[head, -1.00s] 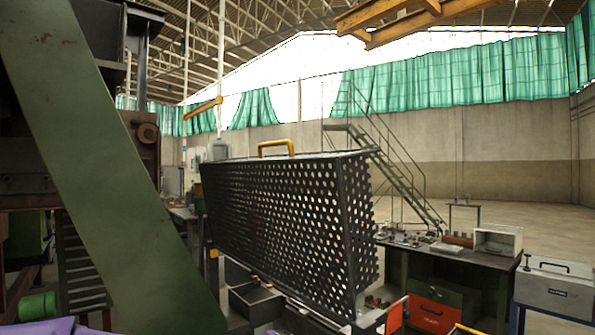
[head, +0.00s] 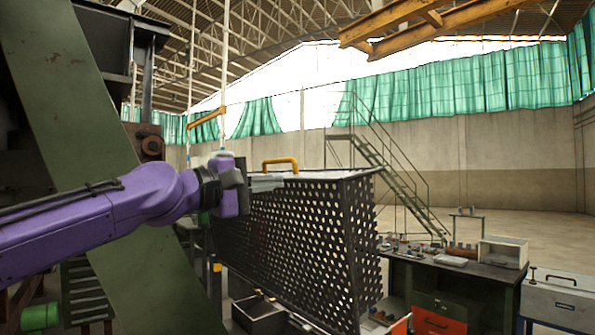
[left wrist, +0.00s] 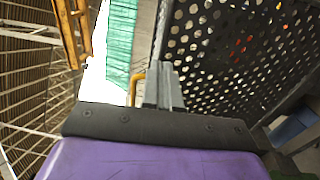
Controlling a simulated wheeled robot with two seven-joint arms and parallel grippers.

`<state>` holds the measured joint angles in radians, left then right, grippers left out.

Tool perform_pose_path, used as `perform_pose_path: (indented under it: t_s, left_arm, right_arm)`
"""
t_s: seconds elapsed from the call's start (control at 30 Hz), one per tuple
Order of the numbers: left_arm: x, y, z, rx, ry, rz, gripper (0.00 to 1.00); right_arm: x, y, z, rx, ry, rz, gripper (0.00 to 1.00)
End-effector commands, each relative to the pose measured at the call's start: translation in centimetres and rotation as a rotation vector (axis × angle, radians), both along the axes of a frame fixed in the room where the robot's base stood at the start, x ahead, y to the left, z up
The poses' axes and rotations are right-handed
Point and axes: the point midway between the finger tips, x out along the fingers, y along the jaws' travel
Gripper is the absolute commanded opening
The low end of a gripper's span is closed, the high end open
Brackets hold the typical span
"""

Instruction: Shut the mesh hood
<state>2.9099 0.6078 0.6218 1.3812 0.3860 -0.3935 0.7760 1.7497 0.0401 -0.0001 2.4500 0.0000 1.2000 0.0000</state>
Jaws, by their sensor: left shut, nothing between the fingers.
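The mesh hood (head: 300,225) is a black perforated panel box standing raised, with a yellow handle (head: 281,163) on its top edge. In the left wrist view the hood's holes (left wrist: 235,45) fill the upper right. My left gripper (head: 268,183) is shut and empty at the upper left of the hood, just below and left of the handle. In the left wrist view its closed fingers (left wrist: 165,88) overlap the hood's edge, and the handle (left wrist: 137,84) shows partly behind them. I cannot tell whether they touch the hood. My right gripper is not in view.
A green slanted beam (head: 110,150) stands close on the left, behind my left arm. A workbench (head: 455,268) with small parts and a red drawer (head: 440,318) is right of the hood. A dark open bin (head: 260,315) sits below it. Stairs (head: 395,185) stand behind.

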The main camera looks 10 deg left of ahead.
Motion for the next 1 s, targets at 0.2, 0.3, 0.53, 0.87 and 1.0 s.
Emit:
perform_pose_path:
  t_s: [0.2,0.3,0.53,0.87,1.0]
  left_arm:
    - [3.6,-2.8,0.7,0.001,0.004,-0.002,0.00]
    - [4.6,-3.6,0.7,-0.001,0.003,-0.001,0.00]
    - [5.5,-4.4,0.5,0.000,0.001,-0.002,0.00]
    - [5.5,-4.5,0.6,0.000,0.001,-0.002,0.00]
    - [5.6,-4.9,0.8,0.000,0.002,0.000,0.00]
  right_arm:
    - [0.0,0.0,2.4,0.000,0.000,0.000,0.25]
    - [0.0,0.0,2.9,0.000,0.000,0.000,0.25]
    - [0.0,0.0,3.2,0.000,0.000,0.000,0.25]
    - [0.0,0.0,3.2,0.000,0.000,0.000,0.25]
    - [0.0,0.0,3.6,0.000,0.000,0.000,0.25]
